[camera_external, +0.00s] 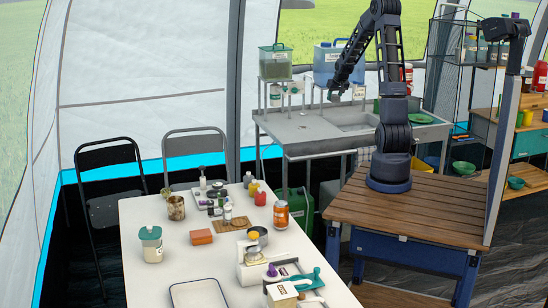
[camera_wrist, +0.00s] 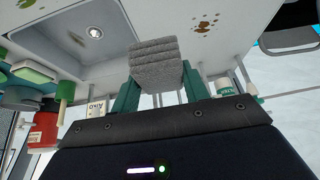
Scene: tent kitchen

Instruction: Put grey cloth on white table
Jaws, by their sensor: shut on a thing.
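My gripper (camera_wrist: 160,84) is shut on the folded grey cloth (camera_wrist: 157,66), which sits between its two green fingers in the wrist view. In the external view my gripper (camera_external: 334,94) hangs over the left part of the grey sink counter. The cloth cannot be made out clearly there. The white table (camera_external: 182,262) stands in the front left of the external view, apart from my gripper.
The table holds a tan jar with a green lid (camera_external: 151,243), an orange box (camera_external: 201,237), an orange can (camera_external: 281,214) and a white tray (camera_external: 198,295). Bare table shows around the orange box. The sink basin (camera_external: 350,121) and a blue water container (camera_external: 326,62) are near my gripper.

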